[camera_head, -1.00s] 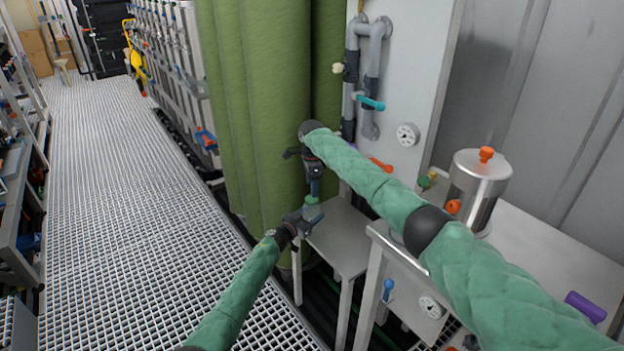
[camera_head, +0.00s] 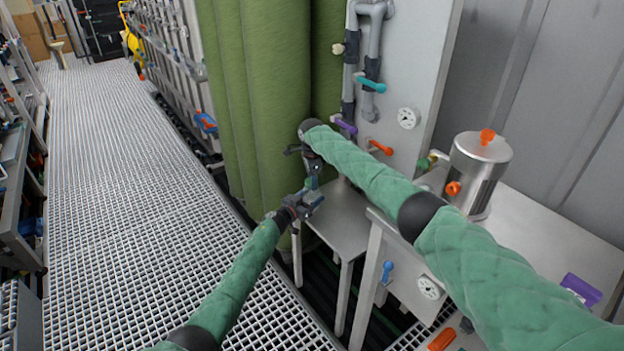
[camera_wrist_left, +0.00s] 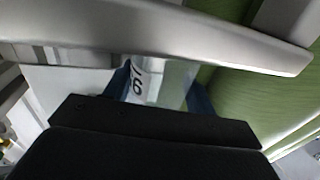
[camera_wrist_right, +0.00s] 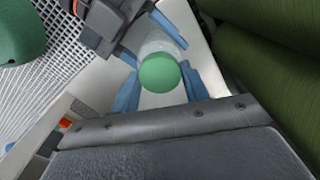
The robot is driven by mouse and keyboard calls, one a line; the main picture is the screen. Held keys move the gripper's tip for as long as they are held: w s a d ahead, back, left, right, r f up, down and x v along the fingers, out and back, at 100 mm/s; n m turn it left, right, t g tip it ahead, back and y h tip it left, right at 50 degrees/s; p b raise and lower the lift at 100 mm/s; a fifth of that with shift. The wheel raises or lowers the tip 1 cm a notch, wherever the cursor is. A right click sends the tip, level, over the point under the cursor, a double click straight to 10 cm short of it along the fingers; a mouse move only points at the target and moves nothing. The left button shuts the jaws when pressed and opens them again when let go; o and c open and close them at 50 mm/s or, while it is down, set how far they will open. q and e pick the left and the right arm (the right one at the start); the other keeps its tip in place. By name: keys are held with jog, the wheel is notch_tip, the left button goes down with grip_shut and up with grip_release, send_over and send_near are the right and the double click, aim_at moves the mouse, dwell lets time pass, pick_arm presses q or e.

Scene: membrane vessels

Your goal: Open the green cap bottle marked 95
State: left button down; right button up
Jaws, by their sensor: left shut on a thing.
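The bottle is clear with a green cap (camera_wrist_right: 159,73). It stands upright between the fingers of my left gripper (camera_head: 307,201), which is shut on its body. In the left wrist view the clear body shows a white label (camera_wrist_left: 139,82) with sideways dark digits, partly cut off, so I cannot read the full number. My right gripper (camera_wrist_right: 156,88) is just above, its blue fingers open on either side of the green cap, with small gaps visible. In the head view the cap is small and mostly hidden between the grippers.
A small grey table (camera_head: 345,222) lies under the grippers. Tall green membrane vessels (camera_head: 275,100) stand close behind. To the right are a panel with pipes and a gauge (camera_head: 408,118), and a steel canister (camera_head: 478,175) on a bench. The grated floor (camera_head: 120,200) at left is clear.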

jog(key=shift+c, duration=1)
jog(key=o, duration=1.1)
jog(key=shift+r, duration=0.1)
jog(key=shift+r, duration=3.75)
jog(key=shift+c, duration=0.5)
jog(key=shift+f, duration=3.85)
